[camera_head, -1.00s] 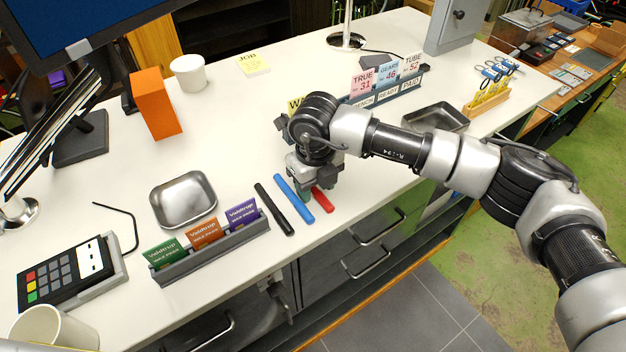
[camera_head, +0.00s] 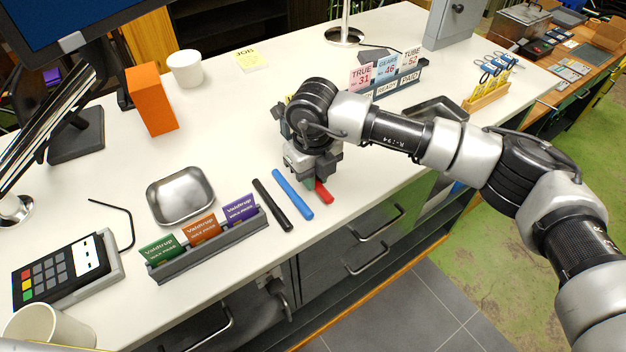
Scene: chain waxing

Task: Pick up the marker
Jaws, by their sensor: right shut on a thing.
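Three markers lie near the front edge of the white bench: a black marker (camera_head: 272,205), a blue marker (camera_head: 292,194) and a red marker (camera_head: 324,192). My right gripper (camera_head: 315,181) points down over the red marker and is shut on it. The near end of the red marker sticks out toward the bench's front edge; the rest is hidden by the gripper and wrist. I cannot tell whether it is clear of the bench top. The blue marker lies just left of the gripper, apart from the black one. My left gripper is not in view.
A grey rack (camera_head: 212,247) with coloured wax packets and a metal tray (camera_head: 181,194) stand to the left. Behind my right arm are a card holder (camera_head: 398,79) and another tray (camera_head: 437,108). The bench centre (camera_head: 225,120) is clear.

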